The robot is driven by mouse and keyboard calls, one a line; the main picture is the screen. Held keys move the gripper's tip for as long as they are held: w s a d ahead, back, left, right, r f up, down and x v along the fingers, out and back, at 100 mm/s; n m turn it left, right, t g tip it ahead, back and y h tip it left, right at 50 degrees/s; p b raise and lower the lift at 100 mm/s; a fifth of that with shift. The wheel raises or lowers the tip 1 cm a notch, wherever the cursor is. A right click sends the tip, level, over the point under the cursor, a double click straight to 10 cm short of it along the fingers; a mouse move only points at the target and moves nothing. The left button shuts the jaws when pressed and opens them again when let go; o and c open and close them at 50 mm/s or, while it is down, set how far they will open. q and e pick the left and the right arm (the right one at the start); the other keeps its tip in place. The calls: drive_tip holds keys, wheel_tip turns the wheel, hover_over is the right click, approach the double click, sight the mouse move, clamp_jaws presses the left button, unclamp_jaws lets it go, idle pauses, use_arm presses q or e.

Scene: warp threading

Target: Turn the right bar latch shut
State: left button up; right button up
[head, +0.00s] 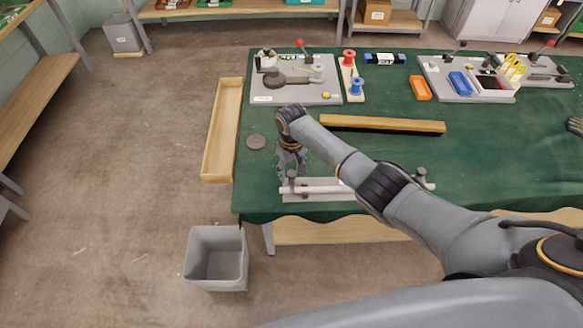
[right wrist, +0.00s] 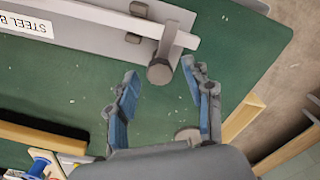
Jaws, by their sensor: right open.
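The steel bar (head: 322,188) lies along a pale plate near the front edge of the green table. It also shows in the right wrist view (right wrist: 185,38). A grey latch with a round knob (right wrist: 160,71) sits at the bar's end near my right gripper; its short arm reaches from the knob to the bar. In the head view this latch (head: 292,181) is at the bar's left end. Another latch (head: 421,178) is at the other end, partly behind my arm. My right gripper (right wrist: 160,92) is open and empty, its blue-padded fingertips either side of the knob, apart from it. My left gripper is out of view.
A flat grey disc (head: 256,142) and a wooden tray (head: 221,138) are left of the gripper. A wooden beam (head: 382,124) lies behind my arm. A board with a lever (head: 296,94) and spools (head: 356,86) stand farther back. A grey bin (head: 217,258) is on the floor.

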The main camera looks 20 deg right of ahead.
sight(291, 173)
wheel_tip(291, 173, up, 12)
idle(0.5)
idle(0.4)
